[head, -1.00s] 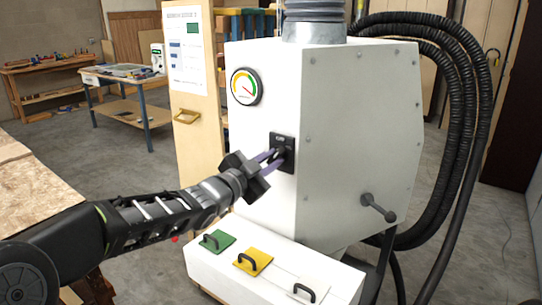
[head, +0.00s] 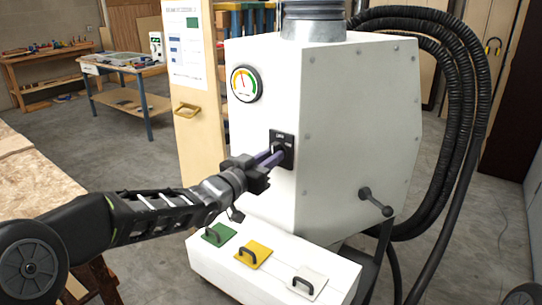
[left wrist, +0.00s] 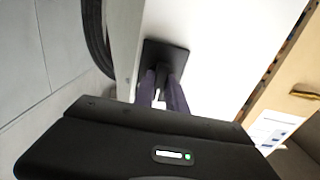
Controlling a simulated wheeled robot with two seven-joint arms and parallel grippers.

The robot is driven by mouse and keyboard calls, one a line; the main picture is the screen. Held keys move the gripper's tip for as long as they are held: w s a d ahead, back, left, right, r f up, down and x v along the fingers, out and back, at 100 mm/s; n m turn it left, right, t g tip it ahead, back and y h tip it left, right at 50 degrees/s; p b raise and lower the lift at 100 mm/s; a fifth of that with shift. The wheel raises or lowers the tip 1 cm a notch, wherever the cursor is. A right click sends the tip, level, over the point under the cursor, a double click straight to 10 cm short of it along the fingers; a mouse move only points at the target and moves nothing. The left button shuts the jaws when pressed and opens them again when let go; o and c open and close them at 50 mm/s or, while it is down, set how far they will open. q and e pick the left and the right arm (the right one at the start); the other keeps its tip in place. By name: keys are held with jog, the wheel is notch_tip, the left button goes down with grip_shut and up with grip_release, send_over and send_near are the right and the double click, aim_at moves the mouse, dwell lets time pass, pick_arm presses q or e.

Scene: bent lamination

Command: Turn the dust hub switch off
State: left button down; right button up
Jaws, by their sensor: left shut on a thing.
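The dust hub is a white cabinet (head: 350,130) with a round gauge (head: 246,84) whose needle points near upright. Its switch (head: 281,149) is a black plate with a dark knob on the front face, below and right of the gauge. My left gripper (head: 275,157) is at the plate, its purple fingers shut on the switch knob. In the left wrist view the black plate (left wrist: 168,54) lies at the ends of the fingers (left wrist: 162,88), which partly hide the knob. The exact knob angle is hard to tell. My right gripper is in neither view.
Below is a white ledge with a green lid (head: 219,234), a yellow lid (head: 253,255) and a white lid (head: 309,283), each with a black handle. A dark lever (head: 376,201) sticks out at right. Black hoses (head: 470,120) hang behind. A wooden bench (head: 35,180) is at left.

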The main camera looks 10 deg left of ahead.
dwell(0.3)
pick_arm(q)
jog(key=c, duration=1.4)
grip_release()
jog(key=shift+o, duration=0.2)
jog(key=shift+s, duration=0.1)
jog(key=b+v, duration=0.1)
jog(key=v, duration=0.6)
jog(key=shift+s, duration=0.3)
jog(key=shift+a, duration=0.1)
